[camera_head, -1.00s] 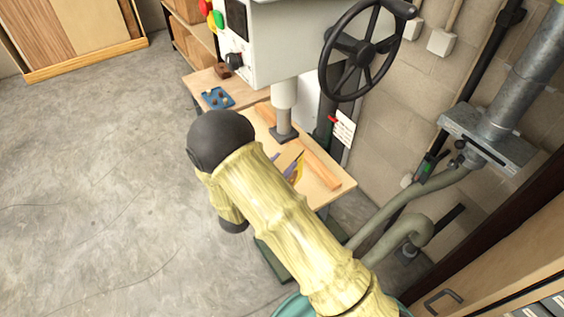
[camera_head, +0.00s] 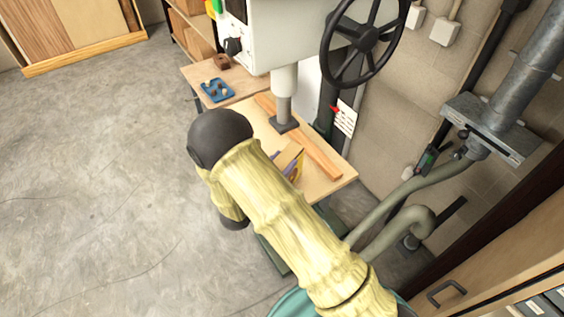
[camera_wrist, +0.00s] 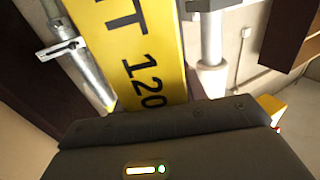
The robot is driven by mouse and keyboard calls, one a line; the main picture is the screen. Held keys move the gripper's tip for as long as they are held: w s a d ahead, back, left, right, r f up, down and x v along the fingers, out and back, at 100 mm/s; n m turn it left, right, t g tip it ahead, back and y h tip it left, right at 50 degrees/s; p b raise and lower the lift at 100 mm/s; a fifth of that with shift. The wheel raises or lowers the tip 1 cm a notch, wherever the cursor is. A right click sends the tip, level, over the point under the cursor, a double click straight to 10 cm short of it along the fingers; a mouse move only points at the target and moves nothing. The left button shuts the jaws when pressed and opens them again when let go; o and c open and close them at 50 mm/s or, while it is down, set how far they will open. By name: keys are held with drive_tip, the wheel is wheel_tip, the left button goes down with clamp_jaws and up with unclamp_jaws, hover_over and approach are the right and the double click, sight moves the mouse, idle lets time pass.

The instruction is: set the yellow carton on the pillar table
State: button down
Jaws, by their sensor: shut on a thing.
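The yellow carton (camera_wrist: 130,45) fills the upper middle of the wrist view, with black lettering that includes "120" on its face. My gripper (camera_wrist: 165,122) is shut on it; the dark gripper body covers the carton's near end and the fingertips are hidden. In the head view my arm hides the gripper. A small tan, yellow and purple piece (camera_head: 292,163) shows past the arm over the wooden table (camera_head: 325,190) below the machine spindle; it seems to be part of the carton. I cannot tell whether it touches the table.
A long wooden strip (camera_head: 313,148) lies along the table. The spindle (camera_head: 284,100) and black handwheel (camera_head: 362,42) stand above and behind it. A blue tray (camera_head: 217,90) is on the far bench. A metal duct (camera_head: 505,95) and hose are at right. Floor (camera_head: 90,180) at left is clear.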

drive_tip(key=shift+f+b, duration=0.4)
drive_tip(key=shift+f, duration=0.1)
drive_tip(key=c, duration=0.7)
unclamp_jaws()
drive_tip(key=b+v, duration=0.6)
drive_tip(key=v, duration=1.1)
drive_tip(key=shift+s+a, duration=0.15)
